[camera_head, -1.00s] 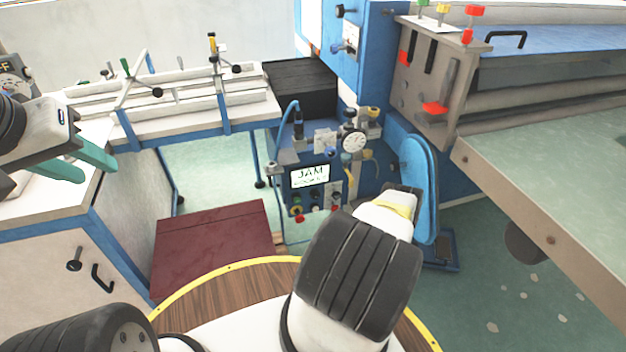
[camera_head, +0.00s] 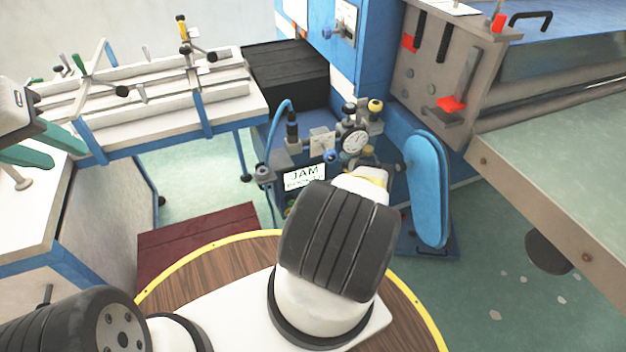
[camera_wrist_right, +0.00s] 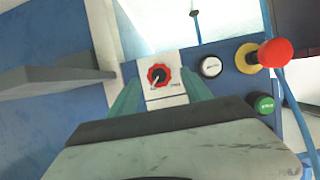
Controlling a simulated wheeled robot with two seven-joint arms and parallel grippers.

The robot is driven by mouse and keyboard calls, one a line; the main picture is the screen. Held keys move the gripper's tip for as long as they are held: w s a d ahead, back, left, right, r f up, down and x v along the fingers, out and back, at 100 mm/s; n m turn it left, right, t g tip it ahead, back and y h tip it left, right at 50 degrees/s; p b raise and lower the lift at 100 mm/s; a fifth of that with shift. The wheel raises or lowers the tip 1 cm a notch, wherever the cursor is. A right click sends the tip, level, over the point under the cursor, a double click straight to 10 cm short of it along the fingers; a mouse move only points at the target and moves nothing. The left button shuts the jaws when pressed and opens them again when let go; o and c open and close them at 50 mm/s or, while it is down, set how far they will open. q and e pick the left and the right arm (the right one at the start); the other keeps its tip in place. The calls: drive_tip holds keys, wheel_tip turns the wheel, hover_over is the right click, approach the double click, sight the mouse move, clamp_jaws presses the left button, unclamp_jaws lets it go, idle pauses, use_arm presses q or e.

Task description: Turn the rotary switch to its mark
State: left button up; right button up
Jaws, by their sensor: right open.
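The rotary switch (camera_wrist_right: 159,75) is a red, scalloped knob with a dark centre and pointer on a white marked plate in the right wrist view. My right gripper (camera_wrist_right: 162,83) is open, its teal fingers reaching toward either side of that plate. The knob shows between and just beyond the fingertips; I cannot tell whether they touch anything. In the head view my right arm hides the switch and the right gripper. The blue control box has a display (camera_head: 304,177) reading JAM. My left gripper (camera_head: 68,155) is open and empty at the left edge, far from the box.
Beside the switch are a white round button (camera_wrist_right: 210,67), a red mushroom button (camera_wrist_right: 274,53) on a yellow collar and a green button (camera_wrist_right: 264,103). A grey plate (camera_wrist_right: 55,80) juts in at left.

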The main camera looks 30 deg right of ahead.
drive_tip(key=shift+x, duration=1.5)
clamp_jaws()
drive_tip(key=shift+a+n+h, duration=0.1)
drive_tip(key=shift+n+h, duration=0.6)
drive_tip(key=shift+n, duration=0.2)
drive_tip(key=shift+n+h, duration=1.1)
drive_tip(key=shift+n, duration=0.3)
